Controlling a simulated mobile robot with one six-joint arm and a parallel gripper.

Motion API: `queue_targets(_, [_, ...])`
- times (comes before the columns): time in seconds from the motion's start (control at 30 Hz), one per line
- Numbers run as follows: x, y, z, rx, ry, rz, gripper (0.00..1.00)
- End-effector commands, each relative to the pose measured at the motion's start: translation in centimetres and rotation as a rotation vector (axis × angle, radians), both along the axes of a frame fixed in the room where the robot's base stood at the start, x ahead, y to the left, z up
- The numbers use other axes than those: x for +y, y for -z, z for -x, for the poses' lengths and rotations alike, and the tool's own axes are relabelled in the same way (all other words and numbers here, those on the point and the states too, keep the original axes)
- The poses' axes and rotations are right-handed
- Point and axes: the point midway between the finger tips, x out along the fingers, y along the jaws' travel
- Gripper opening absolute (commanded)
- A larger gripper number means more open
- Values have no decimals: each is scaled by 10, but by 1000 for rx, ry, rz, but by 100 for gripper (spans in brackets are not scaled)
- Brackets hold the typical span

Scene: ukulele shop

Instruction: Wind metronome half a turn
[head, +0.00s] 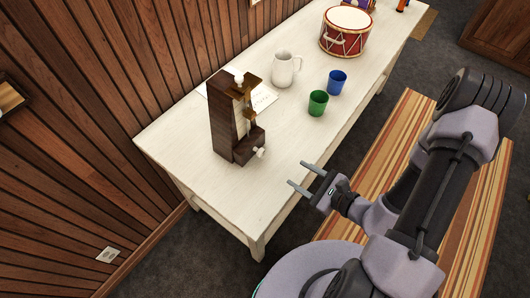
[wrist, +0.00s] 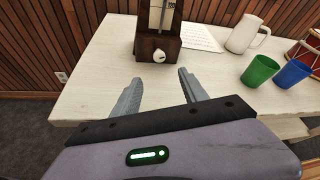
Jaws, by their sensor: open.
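The metronome (head: 224,125) is a dark wooden upright case standing on the white table. Its pale winding knob (head: 260,152) sticks out low on the side that faces my gripper. In the wrist view the metronome (wrist: 147,45) is ahead at the top, cut off by the frame edge, with the knob (wrist: 159,56) low on its front. My gripper (head: 296,174) is open and empty near the table's front edge, its two fingers apart and pointing toward the metronome. In the wrist view the gripper (wrist: 160,88) shows a clear gap between its fingers, short of the knob.
On the white table (head: 180,143) a white pitcher (head: 284,70), a green cup (head: 318,104), a blue cup (head: 337,83) and a red drum (head: 346,38) stand beyond the metronome. A paper sheet (head: 264,97) lies beside it. The tabletop between gripper and knob is clear.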

Motion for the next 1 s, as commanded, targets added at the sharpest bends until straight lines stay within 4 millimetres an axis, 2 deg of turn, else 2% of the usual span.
queue_targets(0.5, [93, 53, -93, -4, -12, 0, 51])
queue_targets(0.7, [108, 60, -110, -1, -8, 1, 51])
queue_targets(1.0, [110, 61, -112, 0, -7, -1, 51])
